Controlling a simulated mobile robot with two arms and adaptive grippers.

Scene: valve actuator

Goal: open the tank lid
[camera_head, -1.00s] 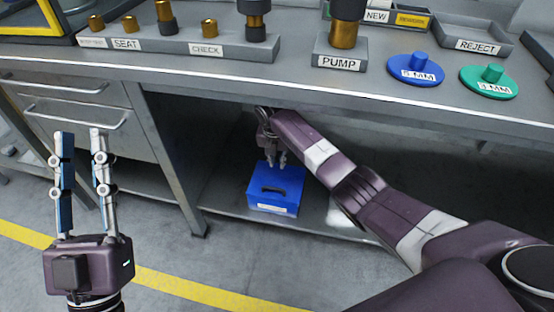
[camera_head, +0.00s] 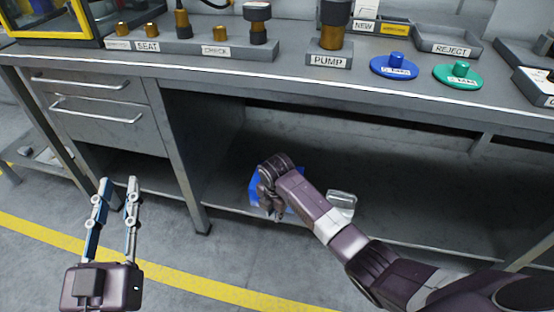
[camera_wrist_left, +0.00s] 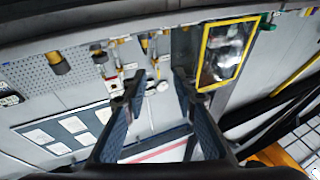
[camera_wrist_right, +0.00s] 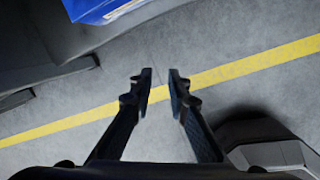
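A blue box (camera_head: 257,187) stands on the low shelf under the bench. It is mostly hidden behind my right gripper in the head view, and its top and handle cannot be made out now. A corner of it with a white label shows at the top of the right wrist view (camera_wrist_right: 92,8). My right gripper (camera_head: 270,208) is in front of the box. In the right wrist view its fingers (camera_wrist_right: 161,80) are apart and empty, over the floor. No other tank or lid can be identified. My left gripper (camera_head: 118,182) is open and empty, pointing up left of the shelf.
The bench (camera_head: 300,78) bears a labelled seat and check rack (camera_head: 190,47), a pump block (camera_head: 329,60), blue (camera_head: 395,66) and green (camera_head: 461,75) discs and a reject tray (camera_head: 462,48). A silvery object (camera_head: 341,205) lies right of the box. Drawers (camera_head: 100,105) stand left.

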